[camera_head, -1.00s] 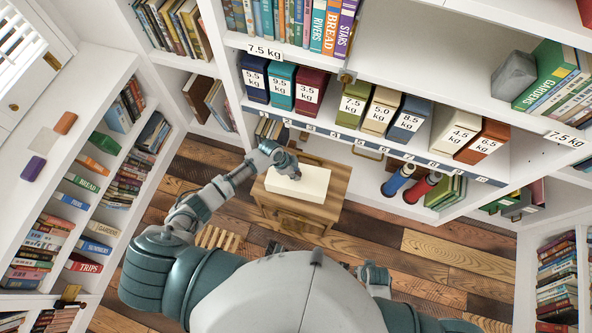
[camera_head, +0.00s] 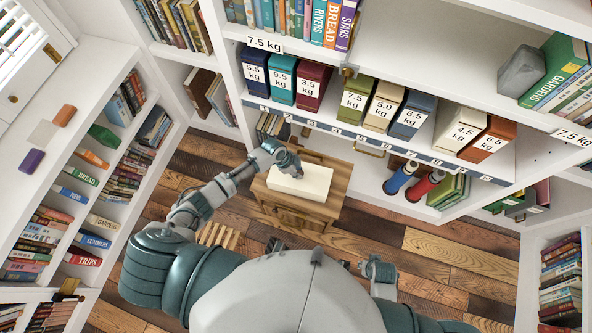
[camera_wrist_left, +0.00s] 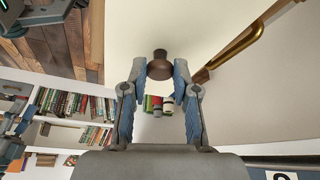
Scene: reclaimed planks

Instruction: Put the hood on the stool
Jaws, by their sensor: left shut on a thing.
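The hood (camera_head: 312,186) is a pale cream box-like cover. In the head view it shows level over the top of the wooden stool (camera_head: 336,186). I cannot tell whether it rests fully on the stool or hangs slightly above it. My left gripper (camera_head: 293,168) comes in from the upper left at the hood's top. In the left wrist view its fingers (camera_wrist_left: 158,72) are shut on a dark brown round knob (camera_wrist_left: 160,66), which I take as the hood's knob. My right gripper (camera_head: 380,270) shows small beside my body, and its jaws are not clear.
A white bookcase with a numbered blue strip (camera_head: 350,135) and weight-labelled boxes (camera_head: 384,108) stands just behind the stool. A blue roll (camera_head: 399,179) and a red roll (camera_head: 425,185) lie to its right. A slatted wooden piece (camera_head: 218,234) lies left. Plank floor (camera_head: 460,250) is open to the right.

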